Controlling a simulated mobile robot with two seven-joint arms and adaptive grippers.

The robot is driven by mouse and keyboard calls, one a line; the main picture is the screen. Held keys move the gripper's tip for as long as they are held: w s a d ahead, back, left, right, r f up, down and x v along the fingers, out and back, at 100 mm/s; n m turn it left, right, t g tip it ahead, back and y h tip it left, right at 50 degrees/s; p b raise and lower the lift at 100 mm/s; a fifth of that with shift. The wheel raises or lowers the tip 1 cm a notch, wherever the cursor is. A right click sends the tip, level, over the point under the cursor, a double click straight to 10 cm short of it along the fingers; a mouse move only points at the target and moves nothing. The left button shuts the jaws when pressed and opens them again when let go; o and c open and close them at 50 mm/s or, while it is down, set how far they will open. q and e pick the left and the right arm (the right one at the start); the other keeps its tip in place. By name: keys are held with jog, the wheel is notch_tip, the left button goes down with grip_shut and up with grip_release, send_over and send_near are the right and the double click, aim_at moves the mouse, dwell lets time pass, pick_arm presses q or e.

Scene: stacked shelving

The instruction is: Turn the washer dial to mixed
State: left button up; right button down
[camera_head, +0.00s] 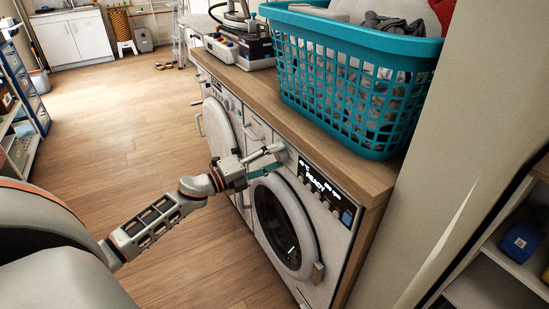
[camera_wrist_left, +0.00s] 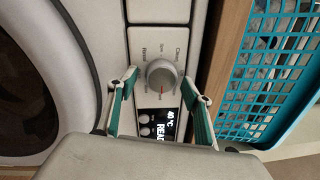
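The washer (camera_head: 329,232) is white with a round dark door, under a wooden counter. Its lit display (camera_head: 319,183) reads READY; in the left wrist view the display (camera_wrist_left: 156,125) also shows 40 °C. The round grey dial (camera_wrist_left: 161,77) sits beside the display, with a red mark and small printed labels around it, too small to read fully. My left gripper (camera_head: 268,159) is at the washer's panel, hiding the dial in the head view. In the left wrist view its two green-padded fingers (camera_wrist_left: 159,84) are open, one on each side of the dial, with visible gaps. My right gripper is out of view.
A teal laundry basket (camera_head: 346,93) full of clothes stands on the wooden counter (camera_head: 352,173) just above the panel. A second front-loading machine (camera_head: 217,122) is to the left. Shelves (camera_head: 505,271) stand at right.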

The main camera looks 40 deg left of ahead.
pick_arm(q)
jog(key=shift+s, duration=0.1)
jog(key=r+v, duration=0.1)
jog(key=v, duration=1)
jog(key=shift+s+a+f, duration=0.15)
jog(key=shift+s+f, duration=0.25)
jog(key=shift+f, duration=0.05)
